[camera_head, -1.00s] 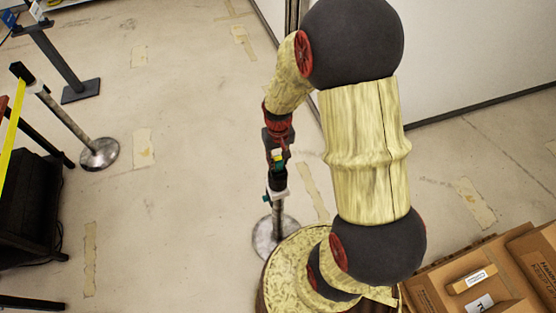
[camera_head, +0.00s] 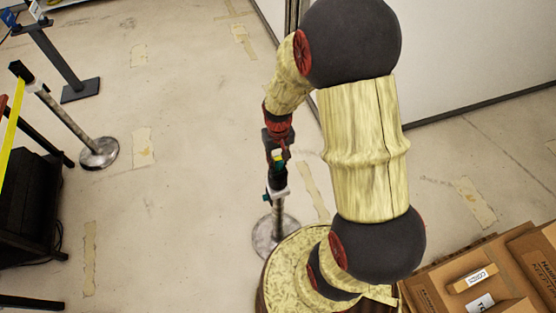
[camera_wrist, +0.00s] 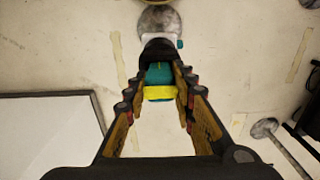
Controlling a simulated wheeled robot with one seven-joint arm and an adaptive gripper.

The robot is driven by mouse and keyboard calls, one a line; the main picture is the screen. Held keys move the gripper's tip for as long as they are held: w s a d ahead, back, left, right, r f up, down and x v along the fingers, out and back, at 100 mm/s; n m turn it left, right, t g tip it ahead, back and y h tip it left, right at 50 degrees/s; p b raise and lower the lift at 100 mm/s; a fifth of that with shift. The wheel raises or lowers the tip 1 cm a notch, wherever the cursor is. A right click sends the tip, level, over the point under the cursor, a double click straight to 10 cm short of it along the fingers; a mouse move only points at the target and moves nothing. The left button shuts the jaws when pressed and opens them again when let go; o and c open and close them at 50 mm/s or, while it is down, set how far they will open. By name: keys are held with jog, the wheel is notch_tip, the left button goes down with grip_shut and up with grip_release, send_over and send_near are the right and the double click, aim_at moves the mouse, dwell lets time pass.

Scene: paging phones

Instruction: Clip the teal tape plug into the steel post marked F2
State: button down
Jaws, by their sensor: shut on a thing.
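My gripper (camera_head: 277,153) is shut on the teal tape plug (camera_wrist: 158,73), which has a yellow tape band across its near side. In the head view the plug (camera_head: 279,164) shows only as a small teal and yellow patch between the fingers. A steel post (camera_head: 278,214) stands upright below it, with a black head, a white collar and a round base. In the wrist view the post's black head (camera_wrist: 158,48) lies right at the plug's far end. I cannot tell whether they touch or are joined. No F2 mark is legible.
Another steel post (camera_head: 66,122) with yellow tape stands at the left, beside a dark grey post (camera_head: 62,62). A black cabinet (camera_head: 28,205) is at the left edge. Cardboard boxes (camera_head: 510,270) fill the lower right. The floor between is clear.

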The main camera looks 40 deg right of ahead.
jog(key=shift+f, duration=0.35)
jog(key=shift+r, duration=0.2)
jog(key=shift+r, duration=0.35)
jog(key=shift+r+p, duration=0.3)
jog(key=shift+p, duration=0.15)
jog(key=shift+f+b, duration=0.5)
jog(key=shift+f, duration=0.35)
dwell(0.8)
jog(key=c, duration=1.8)
grip_release()
jog(key=shift+o, duration=0.2)
